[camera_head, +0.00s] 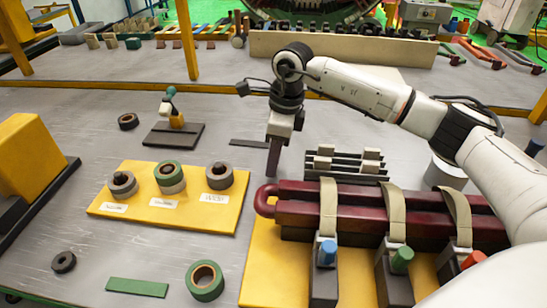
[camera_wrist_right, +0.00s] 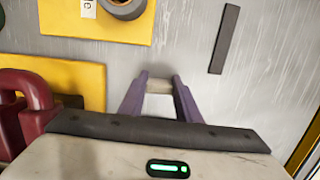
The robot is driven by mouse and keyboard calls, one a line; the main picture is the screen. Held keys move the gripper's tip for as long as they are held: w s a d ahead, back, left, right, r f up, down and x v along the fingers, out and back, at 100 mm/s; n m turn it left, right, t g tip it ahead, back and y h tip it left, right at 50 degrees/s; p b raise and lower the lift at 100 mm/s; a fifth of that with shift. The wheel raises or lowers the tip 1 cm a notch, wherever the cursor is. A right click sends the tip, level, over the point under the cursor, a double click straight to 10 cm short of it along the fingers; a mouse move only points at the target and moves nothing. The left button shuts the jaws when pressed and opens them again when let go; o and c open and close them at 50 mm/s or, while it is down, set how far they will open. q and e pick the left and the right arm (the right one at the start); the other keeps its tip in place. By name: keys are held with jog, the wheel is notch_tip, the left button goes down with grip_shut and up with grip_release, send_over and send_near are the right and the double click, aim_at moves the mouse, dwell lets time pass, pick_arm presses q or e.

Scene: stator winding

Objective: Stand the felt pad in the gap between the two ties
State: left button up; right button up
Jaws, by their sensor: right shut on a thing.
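My right gripper (camera_head: 273,158) points down above the grey table, left of the pad rack and behind the looped left end of the maroon coil bars (camera_head: 285,208). In the wrist view its two purple fingers (camera_wrist_right: 160,88) are shut on a small beige felt pad (camera_wrist_right: 158,86). In the head view the pad is hidden at the fingers. Three beige ties (camera_head: 328,208) (camera_head: 393,212) (camera_head: 457,215) wrap the coil bars, with bare maroon gaps between them. The gripper is apart from the coil. My left gripper is out of view.
A dark rack (camera_head: 345,176) holds several pale blocks just behind the coil. Clamps with blue (camera_head: 327,252), green (camera_head: 402,259) and red (camera_head: 473,260) knobs stand in front. A yellow board (camera_head: 150,220) bears tape rolls. A dark strip (camera_wrist_right: 225,40) lies flat on the table.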

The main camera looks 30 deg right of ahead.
jog(key=shift+f, duration=0.2)
jog(key=o, duration=1.1)
jog(key=shift+r, duration=0.1)
